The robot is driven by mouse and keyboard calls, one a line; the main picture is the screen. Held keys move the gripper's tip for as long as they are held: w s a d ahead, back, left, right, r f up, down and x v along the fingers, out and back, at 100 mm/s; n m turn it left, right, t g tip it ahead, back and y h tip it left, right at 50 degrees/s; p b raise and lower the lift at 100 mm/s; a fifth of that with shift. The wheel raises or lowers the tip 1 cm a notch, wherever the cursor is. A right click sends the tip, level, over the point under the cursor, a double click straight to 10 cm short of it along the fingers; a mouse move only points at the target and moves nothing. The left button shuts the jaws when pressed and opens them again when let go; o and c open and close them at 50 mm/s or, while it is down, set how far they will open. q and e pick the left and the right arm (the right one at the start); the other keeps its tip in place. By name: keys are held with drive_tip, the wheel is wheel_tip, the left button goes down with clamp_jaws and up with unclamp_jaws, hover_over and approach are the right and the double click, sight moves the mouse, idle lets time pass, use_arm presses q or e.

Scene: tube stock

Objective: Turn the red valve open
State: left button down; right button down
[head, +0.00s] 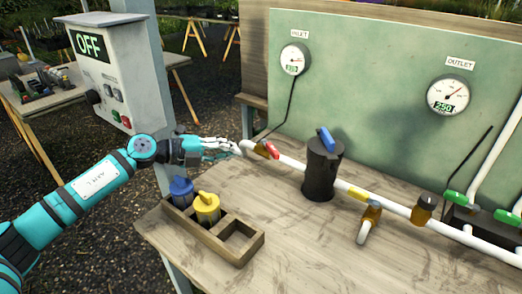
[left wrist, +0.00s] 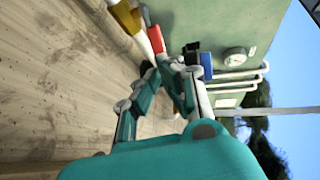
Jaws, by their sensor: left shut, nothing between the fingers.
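The red valve handle (head: 271,149) sits on a brass fitting near the left end of the white pipe. In the left wrist view the red handle (left wrist: 156,39) lies just beyond my fingertips, with the brass fitting (left wrist: 125,18) beside it. My left gripper (head: 236,147) reaches in from the left, close to the pipe's left end. It is shut and empty. The fingers (left wrist: 160,68) show closed together in the left wrist view; I cannot tell whether they touch the handle. My right gripper is not in view.
A black filter with a blue handle (head: 327,139) stands right of the valve. A wooden tray (head: 243,254) holds a blue and a yellow part. Inlet (head: 295,59) and outlet (head: 450,95) gauges hang on the green board. An OFF control box (head: 112,85) stands behind my arm.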

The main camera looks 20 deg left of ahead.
sight(272, 155)
use_arm(q)
drive_tip(key=x, duration=0.2)
drive_tip(key=p+x, duration=0.1)
drive_tip(key=x, duration=0.5)
drive_tip(key=shift+s+d+f, duration=0.2)
drive_tip(key=shift+s+f, duration=0.05)
drive_tip(key=shift+f, duration=0.15)
drive_tip(key=shift+w+d+f+g, duration=0.35)
drive_tip(key=shift+w+d, duration=0.1)
drive_tip(key=shift+d, duration=0.1)
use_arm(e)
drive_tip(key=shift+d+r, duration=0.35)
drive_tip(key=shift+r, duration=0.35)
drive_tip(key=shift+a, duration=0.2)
